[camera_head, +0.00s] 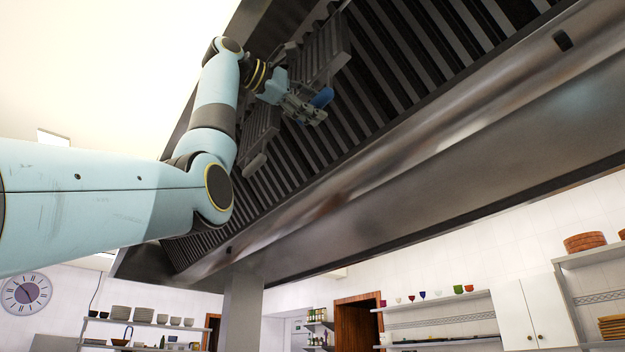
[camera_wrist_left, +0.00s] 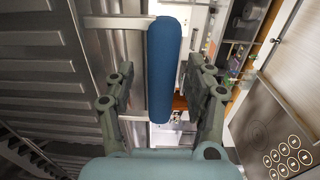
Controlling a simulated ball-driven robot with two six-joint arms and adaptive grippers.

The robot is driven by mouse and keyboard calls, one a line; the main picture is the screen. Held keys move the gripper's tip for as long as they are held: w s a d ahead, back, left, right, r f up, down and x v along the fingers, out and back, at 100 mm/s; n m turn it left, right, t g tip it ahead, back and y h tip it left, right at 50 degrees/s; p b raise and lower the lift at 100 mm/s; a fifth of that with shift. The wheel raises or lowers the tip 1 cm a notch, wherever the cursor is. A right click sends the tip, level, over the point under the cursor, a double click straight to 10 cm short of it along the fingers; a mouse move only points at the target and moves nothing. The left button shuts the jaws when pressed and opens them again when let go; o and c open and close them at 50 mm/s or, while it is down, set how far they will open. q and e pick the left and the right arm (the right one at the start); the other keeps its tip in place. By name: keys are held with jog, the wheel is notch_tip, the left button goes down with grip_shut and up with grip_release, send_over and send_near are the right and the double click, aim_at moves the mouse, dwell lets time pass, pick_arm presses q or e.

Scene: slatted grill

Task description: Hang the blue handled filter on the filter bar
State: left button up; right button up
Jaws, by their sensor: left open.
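The blue handle (camera_head: 322,97) shows at my left gripper under the hood. In the left wrist view the blue handle (camera_wrist_left: 165,65) stands lengthwise between my left gripper's (camera_wrist_left: 160,82) two open fingers, with a gap on each side. Metal brackets join it to the grey ribbed filter (camera_wrist_left: 40,60) on the left. In the head view a slatted panel (camera_head: 328,48) juts below the hood, tilted; my left gripper (camera_head: 304,108) and wrist hide part of it. I cannot make out the filter bar for certain. My right gripper is out of view.
The hood's dark slats (camera_head: 420,60) spread overhead, and its broad steel edge (camera_head: 400,170) runs diagonally below them. Shelves with dishes (camera_head: 140,315) and cups (camera_head: 435,298) and a white cabinet (camera_head: 533,310) stand far below. Open air lies under the hood.

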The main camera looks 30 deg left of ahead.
pick_arm(q)
jog(key=v, duration=1.2)
